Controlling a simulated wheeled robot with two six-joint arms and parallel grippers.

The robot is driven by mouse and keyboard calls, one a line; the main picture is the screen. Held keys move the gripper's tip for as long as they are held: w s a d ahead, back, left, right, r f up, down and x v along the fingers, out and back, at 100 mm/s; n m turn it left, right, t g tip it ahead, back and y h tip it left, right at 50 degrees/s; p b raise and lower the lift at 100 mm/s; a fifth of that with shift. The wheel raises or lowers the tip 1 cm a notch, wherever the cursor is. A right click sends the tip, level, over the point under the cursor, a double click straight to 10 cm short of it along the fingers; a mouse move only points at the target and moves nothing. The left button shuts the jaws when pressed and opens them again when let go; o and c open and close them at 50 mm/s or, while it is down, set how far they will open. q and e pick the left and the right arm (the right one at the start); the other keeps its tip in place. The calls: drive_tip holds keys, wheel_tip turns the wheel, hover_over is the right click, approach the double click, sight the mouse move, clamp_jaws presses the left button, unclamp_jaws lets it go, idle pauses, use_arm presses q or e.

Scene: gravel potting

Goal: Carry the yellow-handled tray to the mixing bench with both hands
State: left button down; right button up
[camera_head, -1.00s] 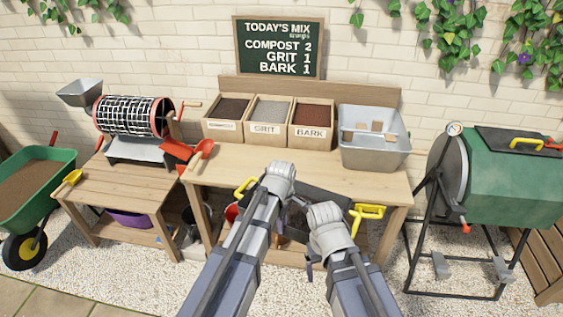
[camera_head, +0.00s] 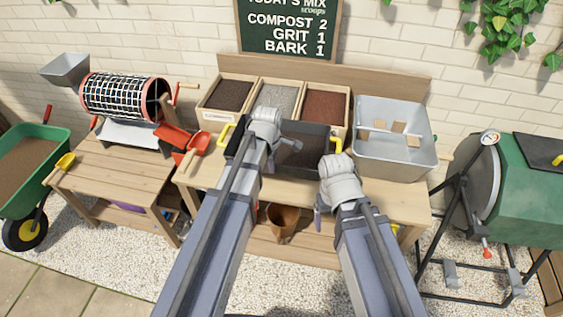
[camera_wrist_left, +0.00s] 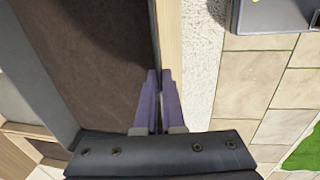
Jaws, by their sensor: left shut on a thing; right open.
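The dark tray (camera_head: 312,134) with yellow handles (camera_head: 225,134) is at the top of the wooden bench (camera_head: 385,203), in front of the bins; its right handle shows too (camera_head: 337,145). My left gripper (camera_head: 267,140) is over the tray's near side, hiding part of it. In the left wrist view its purple fingers (camera_wrist_left: 157,100) are shut on the tray's near wall, beside the bench's front edge. My right gripper (camera_head: 320,200) is open and empty, off the tray's near right corner. I cannot tell whether the tray fully rests on the bench.
Bins of compost (camera_head: 231,95), grit (camera_head: 277,98) and bark (camera_head: 325,105) stand behind the tray. A grey tub (camera_head: 395,155) is to the right, a red scoop (camera_head: 197,145) to the left. A terracotta pot (camera_head: 283,220) is below. A green drum composter (camera_head: 535,185) stands at right.

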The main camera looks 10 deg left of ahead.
use_arm(q)
drive_tip(key=shift+f+b, duration=0.25)
drive_tip(key=shift+b, duration=0.15)
wheel_tip(320, 180, down, 10)
drive_tip(key=b, duration=0.9)
drive_tip(key=shift+r, duration=0.35)
drive_tip(key=c, duration=1)
unclamp_jaws()
drive_tip(key=shift+s+r, duration=0.1)
